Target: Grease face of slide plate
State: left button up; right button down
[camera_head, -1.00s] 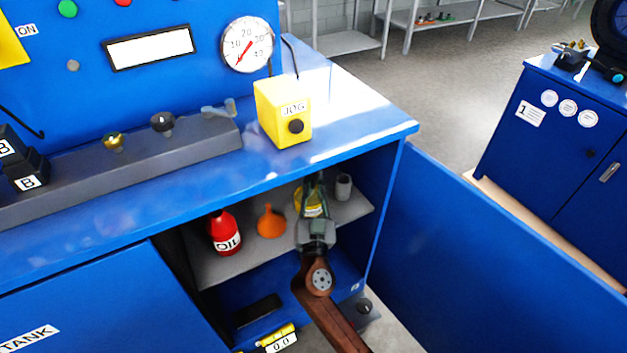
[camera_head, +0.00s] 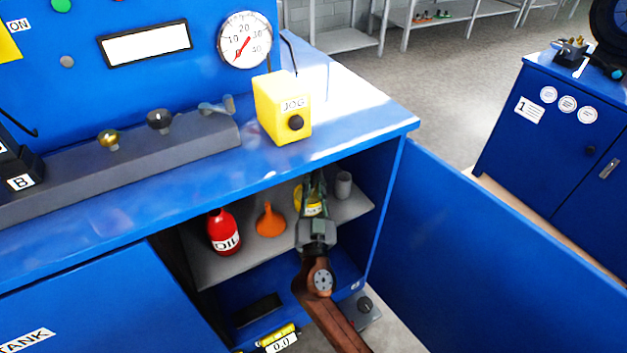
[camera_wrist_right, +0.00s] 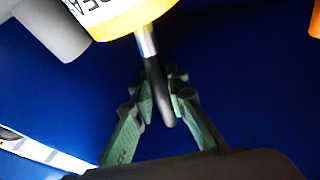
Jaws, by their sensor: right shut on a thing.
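A yellow grease pot (camera_head: 312,209) with a partly readable label stands on the cabinet shelf, mostly behind my right gripper. It also shows at the top of the right wrist view (camera_wrist_right: 122,14). A black handle (camera_wrist_right: 158,92) with a metal collar extends from the pot; it looks like a brush, its other end hidden. My right gripper (camera_wrist_right: 160,88) is shut on this handle. In the head view, the right gripper (camera_head: 314,184) reaches into the open cabinet. I cannot identify the slide plate in these views. My left gripper is not in view.
A red oil bottle (camera_head: 223,232), an orange funnel (camera_head: 270,220) and a grey cup (camera_head: 343,185) share the shelf (camera_head: 205,270). The blue worktop (camera_head: 350,125) lies above, with a yellow JOG box (camera_head: 283,108). The open door (camera_head: 480,240) bounds the right side.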

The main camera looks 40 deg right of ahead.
dwell(0.3)
jog(key=shift+r+p, duration=1.85)
jog(key=shift+r, duration=1.65)
